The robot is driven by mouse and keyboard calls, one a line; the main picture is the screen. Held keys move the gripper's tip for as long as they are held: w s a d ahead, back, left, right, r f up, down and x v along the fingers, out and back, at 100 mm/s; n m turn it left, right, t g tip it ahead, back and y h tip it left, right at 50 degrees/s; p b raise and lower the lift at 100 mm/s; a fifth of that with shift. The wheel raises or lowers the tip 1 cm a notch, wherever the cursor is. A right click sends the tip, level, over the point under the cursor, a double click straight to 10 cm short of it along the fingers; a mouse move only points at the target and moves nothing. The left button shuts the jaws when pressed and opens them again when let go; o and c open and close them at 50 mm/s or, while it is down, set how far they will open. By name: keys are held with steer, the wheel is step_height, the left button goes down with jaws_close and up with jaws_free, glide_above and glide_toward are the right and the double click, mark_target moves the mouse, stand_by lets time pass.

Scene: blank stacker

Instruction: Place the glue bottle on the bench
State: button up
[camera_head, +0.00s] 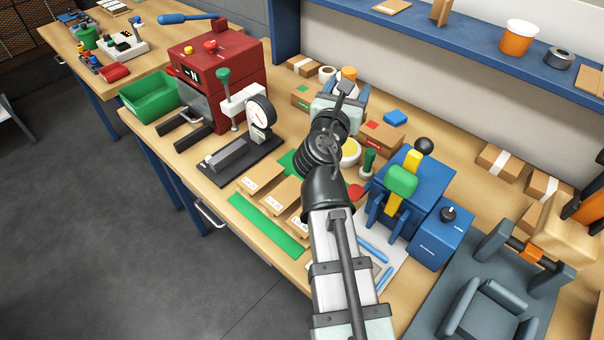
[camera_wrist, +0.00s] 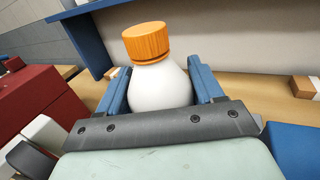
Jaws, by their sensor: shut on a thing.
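The glue bottle is white with an orange ribbed cap; in the wrist view the bottle (camera_wrist: 160,88) stands nearly upright between the two blue fingers of my gripper (camera_wrist: 158,90). My gripper is shut on the bottle's body. The bottle's lower part is hidden behind the gripper's dark plate, so I cannot tell whether its base touches anything. In the head view the bottle's orange cap (camera_head: 349,72) shows past my gripper (camera_head: 345,90), over the back of the bench. The wooden bench (camera_head: 285,88) runs beneath it.
A red machine (camera_head: 225,65) and a dial gauge stand (camera_head: 262,115) are further left. A blue machine (camera_head: 425,185) stands to the right. A blue shelf (camera_head: 450,40) runs along the wall behind.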

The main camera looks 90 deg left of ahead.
steer(key=s+d+f+n+g, duration=0.1)
steer(key=s+f, duration=0.3)
steer(key=s, duration=0.5)
steer(key=shift+f+y, duration=0.15)
steer(key=shift+y, duration=0.15)
steer(key=shift+s, duration=0.1)
steer(key=shift+f, duration=4.8)
steer(key=shift+f, duration=0.15)
steer(key=o, duration=1.5)
steer(key=shift+c, duration=0.2)
steer(key=shift+v, duration=3.8)
